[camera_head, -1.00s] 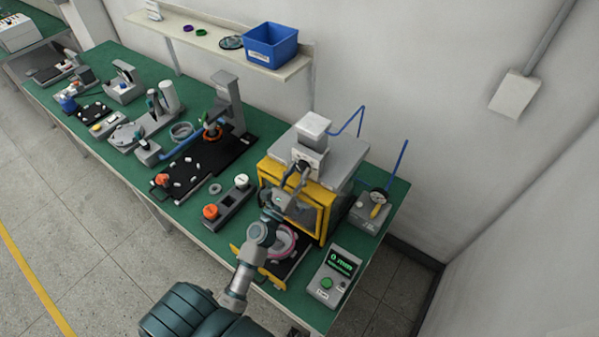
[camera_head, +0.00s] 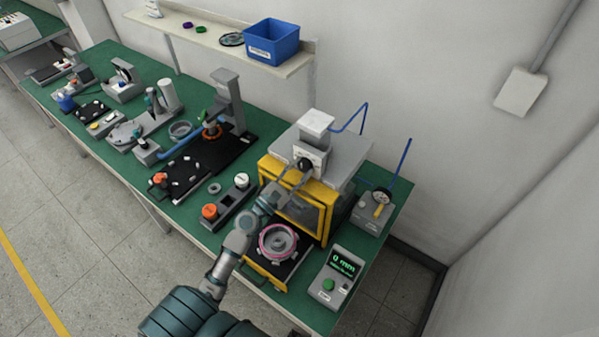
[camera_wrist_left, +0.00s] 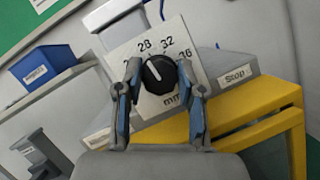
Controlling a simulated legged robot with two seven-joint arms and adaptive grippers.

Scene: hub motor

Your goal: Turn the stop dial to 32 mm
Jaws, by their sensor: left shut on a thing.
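The stop dial (camera_wrist_left: 160,75) is a black round knob with a white pointer line on a white plate marked 28, 32 and 36 mm. In the wrist view its pointer leans up and left, roughly toward 28, short of 32. In the head view the dial (camera_head: 306,163) is on the front of the press head above the yellow frame. My left gripper (camera_wrist_left: 162,90) has its two fingers on either side of the dial and is shut on it. It also shows in the head view (camera_head: 298,172). A "Stop" label (camera_wrist_left: 236,75) is right of the dial plate.
The yellow guard frame (camera_head: 328,215) stands below the dial. A pink-ringed hub (camera_head: 278,241) sits on the tray in front of it. A control box (camera_head: 340,275) reads "0 mm". A gauge block (camera_head: 371,212) is at the right. A blue bin (camera_head: 271,45) stands on the shelf.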

